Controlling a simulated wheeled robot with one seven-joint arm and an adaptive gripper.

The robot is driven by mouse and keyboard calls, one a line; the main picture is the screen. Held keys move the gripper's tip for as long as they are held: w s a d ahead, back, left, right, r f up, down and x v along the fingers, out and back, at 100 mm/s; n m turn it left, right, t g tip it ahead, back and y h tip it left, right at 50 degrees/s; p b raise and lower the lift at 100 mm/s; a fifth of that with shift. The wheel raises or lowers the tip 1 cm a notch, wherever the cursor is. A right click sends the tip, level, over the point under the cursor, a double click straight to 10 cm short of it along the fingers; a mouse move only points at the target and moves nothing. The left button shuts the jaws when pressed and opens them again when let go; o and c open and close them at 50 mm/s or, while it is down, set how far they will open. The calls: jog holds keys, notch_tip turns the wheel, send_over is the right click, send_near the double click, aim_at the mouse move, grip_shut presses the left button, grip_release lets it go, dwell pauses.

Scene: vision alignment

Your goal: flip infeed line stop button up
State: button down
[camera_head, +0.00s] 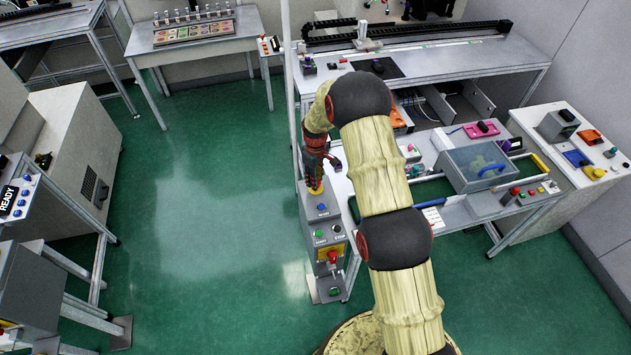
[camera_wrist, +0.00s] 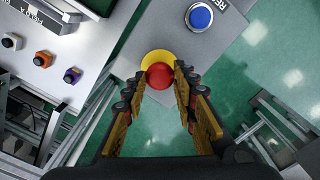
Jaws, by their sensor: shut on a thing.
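The stop button is a red mushroom head (camera_wrist: 157,77) on a yellow collar (camera_wrist: 153,58), seen in the wrist view on a grey panel. My gripper (camera_wrist: 157,82) has one fingertip on each side of the red head and is shut on it. In the head view my gripper (camera_head: 316,184) points down at the top of a grey control pedestal (camera_head: 309,212). A little of the yellow collar (camera_head: 315,190) shows under it; the red head is hidden there by the fingers.
A blue button (camera_wrist: 200,17) sits near the stop button on the same panel. Lower on the pedestal are a green button (camera_head: 319,234) and a red switch (camera_head: 332,257) on yellow. Green floor is open to the left.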

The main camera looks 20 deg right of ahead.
jog(key=shift+w+r, duration=0.15)
jog(key=shift+r, duration=0.05)
jog(key=c, duration=1.7)
grip_release()
jog(key=o, duration=0.3)
notch_tip(320, 180, up, 12)
